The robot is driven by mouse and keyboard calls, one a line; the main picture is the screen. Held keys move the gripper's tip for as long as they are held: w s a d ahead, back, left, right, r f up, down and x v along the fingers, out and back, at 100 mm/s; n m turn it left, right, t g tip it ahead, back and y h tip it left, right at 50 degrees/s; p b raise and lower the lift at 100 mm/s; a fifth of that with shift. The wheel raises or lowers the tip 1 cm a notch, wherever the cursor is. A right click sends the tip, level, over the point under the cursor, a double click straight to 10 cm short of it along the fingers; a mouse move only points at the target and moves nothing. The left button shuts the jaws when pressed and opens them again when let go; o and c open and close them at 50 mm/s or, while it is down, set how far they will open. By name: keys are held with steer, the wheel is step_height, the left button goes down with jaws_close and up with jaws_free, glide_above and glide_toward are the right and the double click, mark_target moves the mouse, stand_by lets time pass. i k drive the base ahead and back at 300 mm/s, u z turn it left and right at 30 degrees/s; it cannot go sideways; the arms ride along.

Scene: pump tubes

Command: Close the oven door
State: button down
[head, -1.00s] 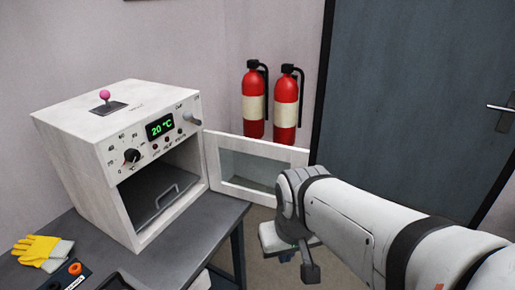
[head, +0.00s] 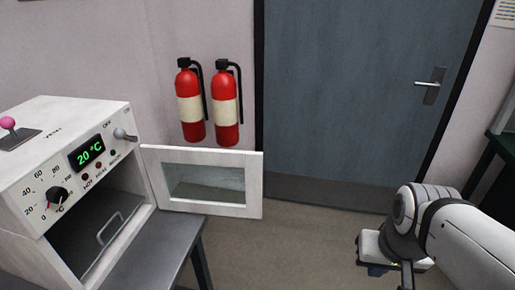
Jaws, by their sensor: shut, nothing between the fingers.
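The oven (head: 75,180) is a white box at the left, with a green 20 °C display. Its door (head: 212,182), a white frame around a glass pane, stands wide open, hinged at the oven's right front edge and reaching out to the right. The dark oven chamber shows a tray with a metal handle (head: 110,228). My gripper (head: 407,278) is at the lower right, well to the right of the door and apart from it. It is shut and empty, and the picture's bottom edge cuts it off.
The oven stands on a dark grey table (head: 160,250). Two red fire extinguishers (head: 192,105) hang on the wall behind the oven door. A grey-blue room door (head: 360,90) with a metal handle is at the back. Open floor (head: 300,245) lies between the oven door and my arm.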

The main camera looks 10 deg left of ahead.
mark_target(153, 156)
steer(key=z, duration=0.05)
steer(key=i, duration=3.65)
steer(key=u, duration=1.05)
steer(key=k, duration=0.1)
steer(key=u, duration=3.35)
steer(key=i, duration=1)
steer(key=u, duration=0.05)
